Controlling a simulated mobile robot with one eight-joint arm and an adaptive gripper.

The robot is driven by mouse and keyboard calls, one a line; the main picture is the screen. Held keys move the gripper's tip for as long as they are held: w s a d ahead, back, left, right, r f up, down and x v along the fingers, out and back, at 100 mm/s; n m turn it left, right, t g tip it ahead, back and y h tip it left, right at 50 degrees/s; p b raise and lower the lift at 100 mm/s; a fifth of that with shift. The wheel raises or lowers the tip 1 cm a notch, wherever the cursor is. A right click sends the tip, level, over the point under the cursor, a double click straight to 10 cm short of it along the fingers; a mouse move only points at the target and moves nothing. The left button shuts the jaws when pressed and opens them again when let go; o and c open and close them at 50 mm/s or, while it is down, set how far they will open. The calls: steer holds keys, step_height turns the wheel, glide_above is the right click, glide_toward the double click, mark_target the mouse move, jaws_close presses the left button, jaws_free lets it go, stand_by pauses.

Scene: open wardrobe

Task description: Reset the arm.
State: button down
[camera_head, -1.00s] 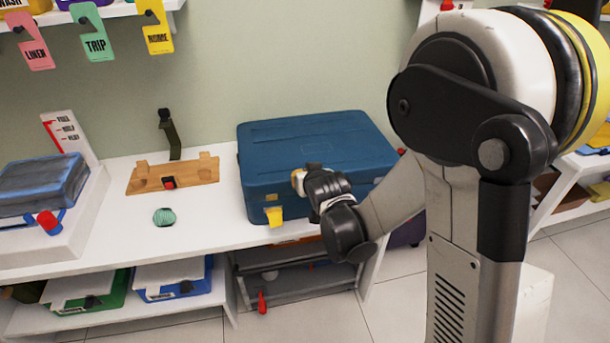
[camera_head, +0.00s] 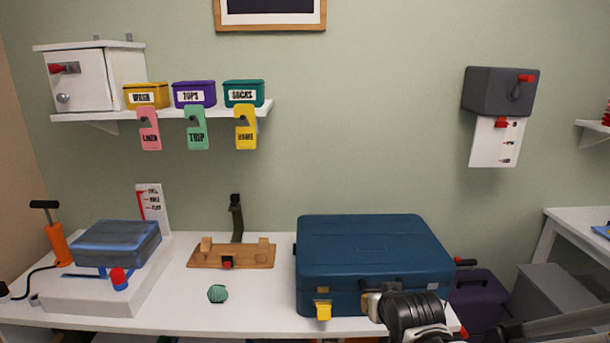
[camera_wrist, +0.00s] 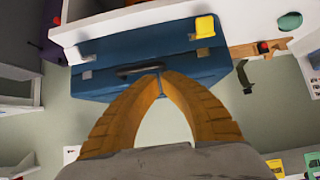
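The blue suitcase (camera_head: 370,250) lies closed on the white table, with a yellow tag (camera_head: 323,311) at its front left. My gripper (camera_wrist: 161,76) shows in the wrist view as two ribbed orange fingers whose tips meet, with nothing seen between them. The suitcase (camera_wrist: 110,55) and its dark handle lie behind the fingertips in that view; I cannot tell whether they touch. In the head view my dark wrist is low in front of the suitcase's right half, and the fingers are mostly hidden.
A packed grey-blue bundle (camera_head: 117,245) sits on a white stand. A wall shelf (camera_head: 90,115) holds bins and hang tags. A grey wall box (camera_head: 499,92) hangs at right.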

steer(key=s+d+r+g, duration=0.1)
steer(key=s+r, duration=0.2)
steer(key=s, duration=0.7)
steer(key=s+r+g, duration=0.1)
steer(key=s+r, duration=0.1)
steer(key=s, duration=0.9)
steer(key=shift+d+r+g, duration=0.35)
steer(key=shift+r+g, duration=0.05)
steer(key=shift+s, duration=0.1)
